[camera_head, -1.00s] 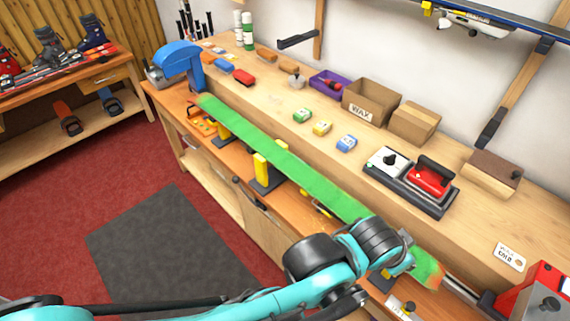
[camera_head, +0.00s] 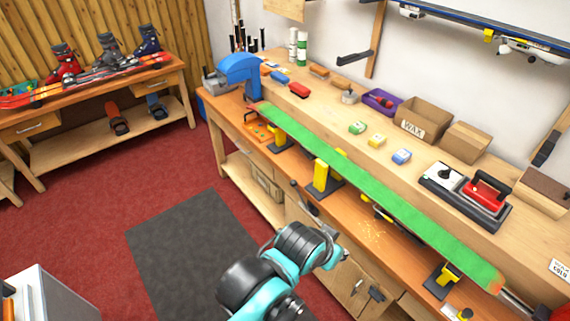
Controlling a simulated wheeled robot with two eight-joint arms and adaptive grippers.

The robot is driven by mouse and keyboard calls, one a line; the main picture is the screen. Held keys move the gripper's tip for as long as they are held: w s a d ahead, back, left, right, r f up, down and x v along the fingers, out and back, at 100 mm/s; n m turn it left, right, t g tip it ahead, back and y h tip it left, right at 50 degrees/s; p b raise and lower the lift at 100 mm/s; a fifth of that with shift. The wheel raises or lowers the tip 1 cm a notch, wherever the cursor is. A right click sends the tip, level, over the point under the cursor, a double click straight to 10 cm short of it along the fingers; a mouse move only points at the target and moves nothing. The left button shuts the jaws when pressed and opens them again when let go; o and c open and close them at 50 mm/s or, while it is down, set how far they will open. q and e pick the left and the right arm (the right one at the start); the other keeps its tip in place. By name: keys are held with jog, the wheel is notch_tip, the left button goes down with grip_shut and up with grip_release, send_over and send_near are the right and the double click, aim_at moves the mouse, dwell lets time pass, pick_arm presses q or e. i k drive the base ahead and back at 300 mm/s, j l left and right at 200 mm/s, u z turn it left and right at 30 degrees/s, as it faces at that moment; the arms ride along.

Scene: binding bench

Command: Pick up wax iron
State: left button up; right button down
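The wax iron (camera_head: 487,190) is red with a black handle. It sits at the right on a dark base on the raised back shelf of the bench, beside a grey unit with a black knob (camera_head: 443,174). No gripper touches it. A teal and black arm of mine, which I take as the left, rises from the bottom centre. Its end, my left gripper (camera_head: 332,243), is in front of the bench, well left of and nearer than the iron. My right gripper is not in view.
A long green ski (camera_head: 375,192) lies across yellow-topped supports between my arm and the iron. Red floor and a grey mat (camera_head: 200,255) are clear at left.

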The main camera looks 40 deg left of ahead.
aim_at(481, 195)
jog(key=i+l+u, duration=0.25)
jog(key=u, duration=0.2)
jog(key=i+l+u, duration=0.15)
jog(key=l+u, duration=0.25)
jog(key=i, duration=0.1)
